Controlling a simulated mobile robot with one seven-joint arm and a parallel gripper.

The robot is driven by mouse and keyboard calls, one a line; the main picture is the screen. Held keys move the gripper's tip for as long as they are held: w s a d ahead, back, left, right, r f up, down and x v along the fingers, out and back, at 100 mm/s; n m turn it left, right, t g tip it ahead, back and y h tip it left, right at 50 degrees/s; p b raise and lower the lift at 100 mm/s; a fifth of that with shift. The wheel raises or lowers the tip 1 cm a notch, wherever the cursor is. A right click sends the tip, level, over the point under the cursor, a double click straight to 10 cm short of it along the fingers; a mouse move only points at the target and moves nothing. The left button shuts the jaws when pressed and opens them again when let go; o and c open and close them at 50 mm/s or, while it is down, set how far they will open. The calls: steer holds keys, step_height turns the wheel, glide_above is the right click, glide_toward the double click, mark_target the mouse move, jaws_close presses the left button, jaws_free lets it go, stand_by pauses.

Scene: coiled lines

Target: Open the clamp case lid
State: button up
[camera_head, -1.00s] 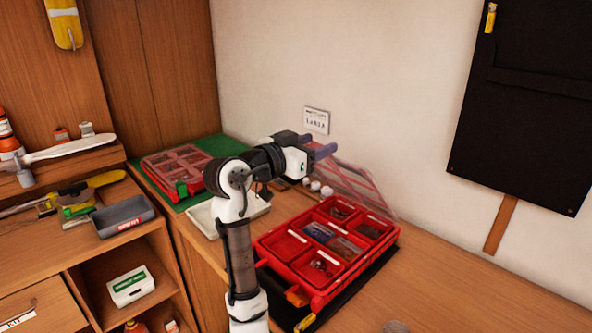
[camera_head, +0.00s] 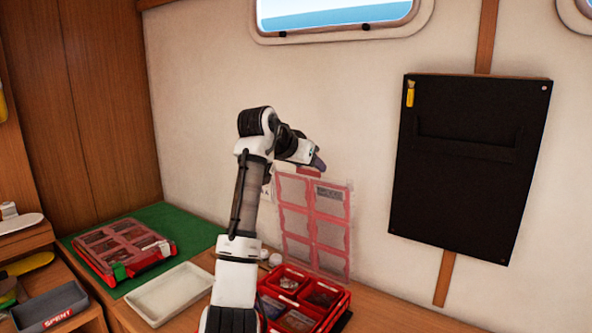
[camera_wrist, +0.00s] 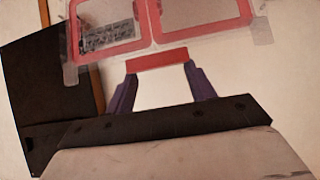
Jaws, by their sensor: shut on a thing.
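The open red case (camera_head: 340,311) stands on the bench in the head view, with divided compartments holding small parts. Its clear lid with red frames (camera_head: 316,222) stands roughly upright at the back of the case, near the wall. The lid's red frames and a dark label also show in the wrist view (camera_wrist: 151,22). My gripper (camera_head: 319,163) is at the lid's top edge. In the wrist view my gripper (camera_wrist: 161,74) has its two purple fingers on either side of a red tab (camera_wrist: 157,60) at the lid's edge, and is shut on it. My arm hides the case's left part.
A second red case (camera_head: 122,248) lies closed on a green mat (camera_head: 190,228) at the left. A pale tray (camera_head: 170,292) is between it and my arm. A grey bin (camera_head: 50,306) is at the lower left. A black wall panel (camera_head: 465,170) hangs right. The wall is close behind the lid.

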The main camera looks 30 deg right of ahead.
steer(key=shift+w+d+r, duration=0.1)
steer(key=shift+w+d, duration=0.1)
steer(key=shift+d, duration=0.2)
steer(key=shift+w+d+r, duration=0.1)
steer(key=shift+w+d, duration=0.05)
steer(key=shift+d, duration=0.25)
steer(key=o, duration=1.4)
steer(key=b+v, duration=0.4)
steer(key=v, duration=0.9)
steer(key=shift+a+r, duration=0.15)
steer(key=shift+r, duration=0.3)
